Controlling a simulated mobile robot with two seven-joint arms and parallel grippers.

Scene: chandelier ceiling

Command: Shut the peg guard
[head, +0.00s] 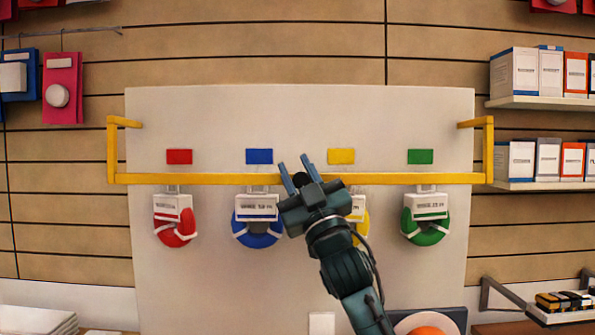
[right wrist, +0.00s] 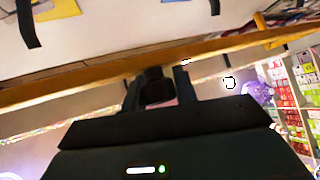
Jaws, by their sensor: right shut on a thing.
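The peg guard (head: 210,179) is a yellow bar running level across the pale board, just below the coloured labels. Its side arms rise to mounts at the upper left and upper right. My right gripper (head: 296,168) is at the middle of the bar, shut on a dark knob (head: 300,179). In the right wrist view the knob (right wrist: 156,86) sits between the two dark fingers, against the orange-looking bar (right wrist: 75,82). My left gripper is in neither view. The pegs are largely hidden by the bar and the hanging packs.
Red (head: 174,222), blue (head: 256,228) and green (head: 426,224) packs hang below the bar. A yellow pack (head: 361,222) is partly behind my right arm. Boxes (head: 514,72) stand on shelves at the right. The lower left of the board is clear.

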